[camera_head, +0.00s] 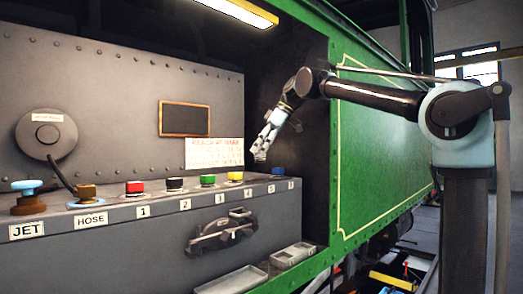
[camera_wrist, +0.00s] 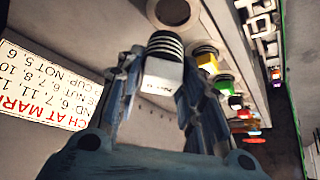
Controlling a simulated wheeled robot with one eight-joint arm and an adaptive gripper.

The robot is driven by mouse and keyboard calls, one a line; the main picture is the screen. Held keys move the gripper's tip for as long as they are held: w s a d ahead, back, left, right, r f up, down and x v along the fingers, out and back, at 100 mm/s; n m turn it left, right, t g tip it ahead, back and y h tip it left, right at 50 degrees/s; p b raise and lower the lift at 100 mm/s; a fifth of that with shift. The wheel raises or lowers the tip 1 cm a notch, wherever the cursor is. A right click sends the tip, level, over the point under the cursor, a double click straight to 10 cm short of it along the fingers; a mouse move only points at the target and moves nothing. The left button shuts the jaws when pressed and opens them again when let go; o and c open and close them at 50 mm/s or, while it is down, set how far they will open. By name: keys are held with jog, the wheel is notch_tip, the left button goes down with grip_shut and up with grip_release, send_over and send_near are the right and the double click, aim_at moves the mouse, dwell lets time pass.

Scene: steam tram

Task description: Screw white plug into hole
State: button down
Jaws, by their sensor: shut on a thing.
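My gripper (camera_wrist: 160,90) is shut on the white plug (camera_wrist: 162,76), with a finger on either side of it. The plug has a white block-like body with small dark marking and a ribbed, threaded-looking dark end pointing away from my wrist. A dark round opening with a pale rim (camera_wrist: 173,12) shows beyond the plug at the top of the wrist view. The plug is apart from it. In the head view my gripper (camera_head: 261,152) hangs above the far end of the grey bench, near the yellow cap (camera_head: 235,176); a pale end shows between its fingers.
Red (camera_head: 135,187), black (camera_head: 175,184), green (camera_head: 207,181) and blue (camera_head: 278,171) caps line the bench (camera_head: 120,228). A printed sign (camera_head: 214,153) hangs on the wall behind. A green side panel (camera_head: 385,150) stands right of the gripper. Shallow trays (camera_head: 292,255) sit lower in front.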

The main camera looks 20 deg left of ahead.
jog(key=shift+x, duration=0.75)
jog(key=shift+s+f, duration=0.15)
jog(key=shift+f, duration=2.55)
jog(key=shift+d, duration=0.1)
jog(key=shift+m+t, duration=1.2)
jog(key=shift+m, duration=0.8)
